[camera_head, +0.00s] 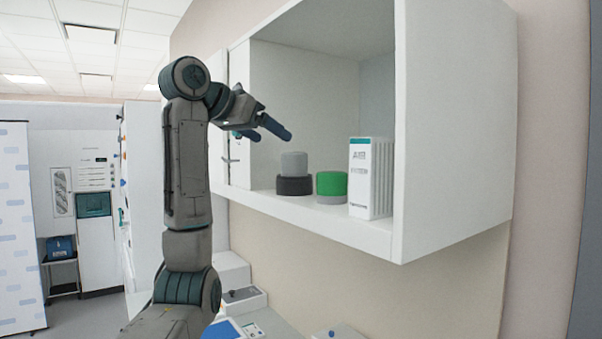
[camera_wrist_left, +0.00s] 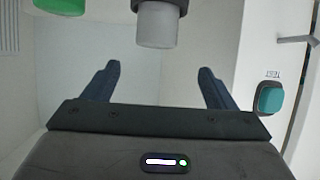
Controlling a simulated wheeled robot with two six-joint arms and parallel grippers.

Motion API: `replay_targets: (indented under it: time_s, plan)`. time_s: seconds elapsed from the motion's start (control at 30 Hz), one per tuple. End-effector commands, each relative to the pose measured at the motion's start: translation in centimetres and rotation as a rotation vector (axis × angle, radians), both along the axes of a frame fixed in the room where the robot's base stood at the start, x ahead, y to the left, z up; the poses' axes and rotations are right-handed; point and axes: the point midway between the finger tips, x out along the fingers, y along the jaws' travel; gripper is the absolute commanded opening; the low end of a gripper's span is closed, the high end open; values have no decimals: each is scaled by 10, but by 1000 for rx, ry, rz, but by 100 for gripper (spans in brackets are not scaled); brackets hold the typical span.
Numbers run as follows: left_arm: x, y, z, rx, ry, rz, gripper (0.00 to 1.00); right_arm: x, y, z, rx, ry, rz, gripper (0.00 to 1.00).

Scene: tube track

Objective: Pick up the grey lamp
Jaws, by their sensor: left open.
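The grey lamp appears to be the light grey cylinder (camera_head: 294,163) on a wider dark round base (camera_head: 294,186), standing on the wall cabinet's shelf. In the left wrist view the grey cylinder (camera_wrist_left: 157,25) is at the top centre, with part of its dark base cut by the upper edge. My left gripper (camera_head: 273,137) is at the cabinet opening, above and left of the lamp in the head view. It is open and empty; in the wrist view its fingers (camera_wrist_left: 158,68) are spread, with the lamp beyond their tips and apart from them. My right gripper is not in view.
A green-topped cylinder (camera_head: 331,183) stands right of the lamp. A white ribbed box (camera_head: 370,178) stands further right, near the cabinet's (camera_head: 455,130) side wall. A teal object (camera_wrist_left: 270,98) shows at the wrist view's right. Lab equipment (camera_head: 243,298) is below.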

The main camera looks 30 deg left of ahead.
Motion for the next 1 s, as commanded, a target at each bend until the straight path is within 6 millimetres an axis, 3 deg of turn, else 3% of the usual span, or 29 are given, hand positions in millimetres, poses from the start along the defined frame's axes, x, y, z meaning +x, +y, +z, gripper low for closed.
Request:
replay_targets:
  time_s: [0.03,0.27,0.33,0.67,1.0]
  plan:
    - [3,-1,-9,-2,-2,-3,79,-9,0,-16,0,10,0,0]
    - [16,-6,-15,2,3,-3,79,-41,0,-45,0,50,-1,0]
    - [27,-7,-11,4,7,-1,79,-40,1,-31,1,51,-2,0]
    - [48,-12,-23,4,6,0,79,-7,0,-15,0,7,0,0]
    - [82,-21,-43,4,6,-1,79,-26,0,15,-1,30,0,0]
